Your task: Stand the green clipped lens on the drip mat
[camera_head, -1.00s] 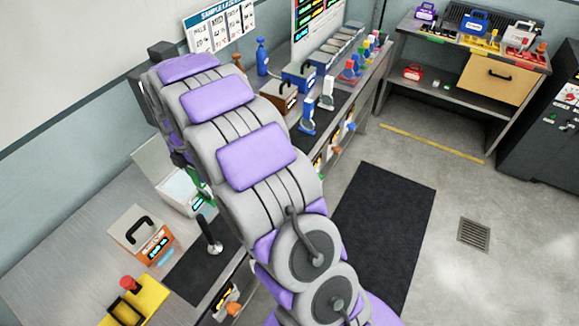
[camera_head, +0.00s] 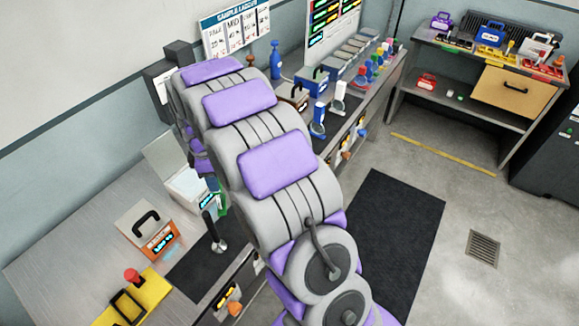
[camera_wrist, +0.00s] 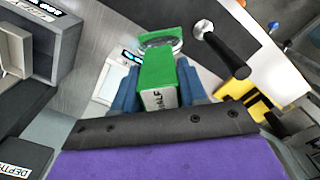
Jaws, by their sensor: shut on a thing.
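My gripper (camera_wrist: 158,88), with blue fingers, is shut on the green clipped lens (camera_wrist: 160,60) in the wrist view. Its green grip lies between the fingers, and the round clear lens is at the far end. In the head view a bit of green (camera_head: 219,196) shows beside my arm, which hides the gripper. A dark mat (camera_head: 192,275), probably the drip mat, lies on the near bench. It also shows in the wrist view (camera_wrist: 180,16). The lens is held near it; I cannot tell the height.
A black-handled metal tool (camera_head: 213,232) stands on the dark mat. An open white box (camera_head: 172,180), an orange-fronted box (camera_head: 150,238) and a yellow tray (camera_head: 150,300) are beside it. Blue and white lenses (camera_head: 318,120) stand further along the bench. A dark mat (camera_head: 390,240) covers the floor.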

